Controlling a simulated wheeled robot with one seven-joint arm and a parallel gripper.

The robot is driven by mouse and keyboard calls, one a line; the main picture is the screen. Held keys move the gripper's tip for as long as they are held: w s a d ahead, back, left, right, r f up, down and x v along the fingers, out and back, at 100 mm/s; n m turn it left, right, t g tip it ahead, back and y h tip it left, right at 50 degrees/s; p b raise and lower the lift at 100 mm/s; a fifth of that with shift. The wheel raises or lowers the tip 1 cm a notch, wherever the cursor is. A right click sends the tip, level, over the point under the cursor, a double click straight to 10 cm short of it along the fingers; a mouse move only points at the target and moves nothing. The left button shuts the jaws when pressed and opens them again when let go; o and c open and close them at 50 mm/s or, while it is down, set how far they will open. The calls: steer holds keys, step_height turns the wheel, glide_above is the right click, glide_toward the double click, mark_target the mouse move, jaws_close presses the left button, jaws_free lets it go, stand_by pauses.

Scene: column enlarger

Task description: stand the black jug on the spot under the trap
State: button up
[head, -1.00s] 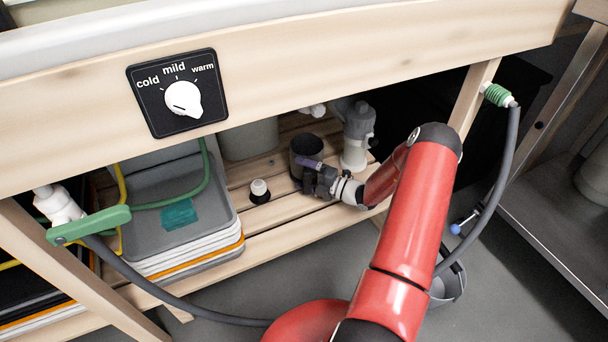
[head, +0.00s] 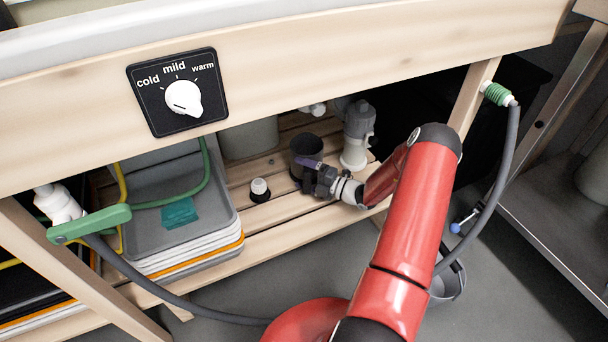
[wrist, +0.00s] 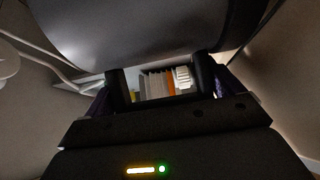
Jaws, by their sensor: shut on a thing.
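The black jug (head: 306,148) stands upright, as far as I can tell, over the slatted lower shelf, partly hidden by my gripper. My gripper (head: 313,170) is at its near side, shut on it. In the wrist view the dark rounded wall that fills the top (wrist: 140,35) seems to be the jug, with my fingers (wrist: 162,88) just below it. A grey and white bottle-shaped fitting (head: 357,135), perhaps the trap, is right of the jug. I cannot make out the spot, nor whether the jug's base touches the shelf.
A small white-capped dark bottle (head: 259,190) stands left of the jug. A stack of trays (head: 190,240) is further left, and a grey container (head: 250,138) is behind. Bare slats (head: 285,213) lie in front. The wooden sink rail (head: 330,70) overhangs the shelf.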

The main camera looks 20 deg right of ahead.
steer(key=shift+f, duration=0.3)
steer(key=o, duration=0.9)
steer(key=shift+s+d, duration=0.1)
steer(key=shift+d, duration=0.05)
steer(key=shift+p+v, duration=0.6)
steer(key=shift+v, duration=3.25)
steer(key=v, duration=0.8)
